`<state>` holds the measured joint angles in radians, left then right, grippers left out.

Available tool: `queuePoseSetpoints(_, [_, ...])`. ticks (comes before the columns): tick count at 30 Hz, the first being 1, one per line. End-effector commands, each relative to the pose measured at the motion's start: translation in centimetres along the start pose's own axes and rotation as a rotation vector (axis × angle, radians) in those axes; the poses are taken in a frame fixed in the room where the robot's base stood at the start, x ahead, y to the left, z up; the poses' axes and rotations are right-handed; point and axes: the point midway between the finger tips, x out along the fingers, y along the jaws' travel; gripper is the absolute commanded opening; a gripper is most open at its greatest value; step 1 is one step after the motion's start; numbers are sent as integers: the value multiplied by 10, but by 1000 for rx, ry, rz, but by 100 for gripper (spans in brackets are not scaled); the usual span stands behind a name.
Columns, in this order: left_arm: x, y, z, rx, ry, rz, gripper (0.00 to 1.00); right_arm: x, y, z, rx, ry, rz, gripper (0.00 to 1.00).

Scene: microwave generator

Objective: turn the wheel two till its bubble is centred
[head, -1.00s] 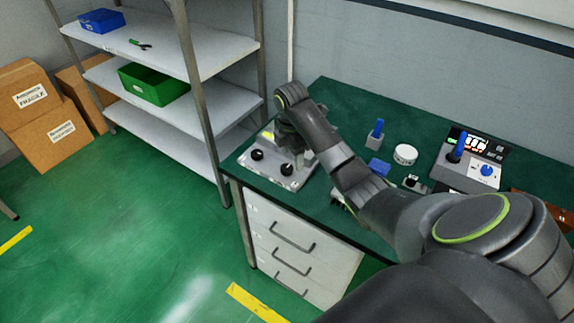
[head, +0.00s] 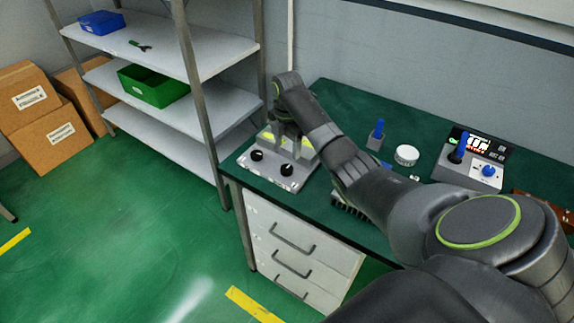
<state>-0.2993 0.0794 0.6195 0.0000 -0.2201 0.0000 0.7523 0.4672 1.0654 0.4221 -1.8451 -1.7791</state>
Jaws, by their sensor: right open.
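A light grey panel box (head: 270,176) sits at the left end of the green bench. Two black knobs stand on its front part, one at the left (head: 257,155) and one at the right (head: 286,169). Yellow-green strips (head: 266,136) show behind the knobs; any bubble is too small to make out. My right gripper (head: 289,150) points down over the back of the box, behind the right knob. It is open and holds nothing that I can see; whether its fingers touch anything is unclear. My left gripper is not in view.
On the bench (head: 335,100), right of my forearm, are a blue-handled block (head: 376,137), a white round tub (head: 406,155) and a grey control box (head: 470,172). A metal shelf (head: 160,120) stands left of the bench. My arm hides part of the bench.

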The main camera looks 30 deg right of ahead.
Motion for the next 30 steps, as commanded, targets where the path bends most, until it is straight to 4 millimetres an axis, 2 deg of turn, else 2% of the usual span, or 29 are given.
queuePoseSetpoints(6, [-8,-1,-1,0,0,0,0,47,0,-1,1,2,-4,59])
queuePoseSetpoints(12, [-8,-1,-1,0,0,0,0,75,0,0,0,1,-2,59])
queuePoseSetpoints(18, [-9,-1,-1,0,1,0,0,87,0,0,0,0,0,59])
queuePoseSetpoints(26, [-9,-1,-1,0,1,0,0,88,0,0,0,-1,1,59])
queuePoseSetpoints(27, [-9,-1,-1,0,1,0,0,88,0,0,0,-1,1,58])
queuePoseSetpoints(30, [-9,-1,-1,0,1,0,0,88,0,0,0,-1,1,45])
